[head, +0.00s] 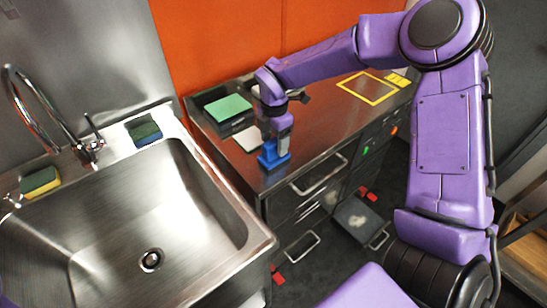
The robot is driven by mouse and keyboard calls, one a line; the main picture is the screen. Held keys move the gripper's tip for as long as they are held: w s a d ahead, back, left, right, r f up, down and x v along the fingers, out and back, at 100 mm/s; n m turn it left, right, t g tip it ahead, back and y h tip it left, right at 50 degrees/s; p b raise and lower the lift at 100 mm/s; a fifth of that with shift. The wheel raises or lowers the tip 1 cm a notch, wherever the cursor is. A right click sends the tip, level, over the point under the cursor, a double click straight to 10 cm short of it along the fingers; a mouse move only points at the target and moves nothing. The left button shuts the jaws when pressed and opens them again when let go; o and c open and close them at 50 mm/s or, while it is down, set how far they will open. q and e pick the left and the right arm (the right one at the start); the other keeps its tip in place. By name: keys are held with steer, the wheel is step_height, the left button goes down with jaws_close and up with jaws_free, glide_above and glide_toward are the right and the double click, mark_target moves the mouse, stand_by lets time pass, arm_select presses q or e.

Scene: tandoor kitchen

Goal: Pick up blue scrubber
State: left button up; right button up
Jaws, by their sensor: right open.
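A bright blue piece, which looks like the blue scrubber (270,158), is on the steel counter near its front edge. My right gripper (275,147) points down right at it, with its jaws open. The gripper hides part of the blue piece, and I cannot tell whether the fingers touch it. My left gripper is not in view.
The steel counter (325,120) holds a green block in a dark tray (228,107), a white flat piece (245,138) and a yellow square outline (367,88). The sink (120,215) at left has a blue-green sponge (144,130) and a yellow-green sponge (40,181) on its rim.

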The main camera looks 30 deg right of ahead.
step_height(320, 180, down, 3)
steer(key=shift+w+r+b, duration=0.15)
steer(key=shift+b, duration=0.3)
steer(key=shift+s+r, duration=0.25)
steer(key=shift+c, duration=0.3)
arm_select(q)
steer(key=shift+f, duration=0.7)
arm_select(e)
steer(key=c, duration=1.1)
steer(key=shift+o, duration=0.2)
arm_select(q)
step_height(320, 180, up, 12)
steer(key=p, duration=1.2)
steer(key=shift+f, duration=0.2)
arm_select(e)
step_height(320, 180, up, 18)
steer(key=shift+w, duration=0.1)
steer(key=shift+o, duration=1.4)
steer(key=shift+a+f, duration=0.1)
steer(key=shift+f, duration=0.05)
steer(key=shift+c, duration=0.5)
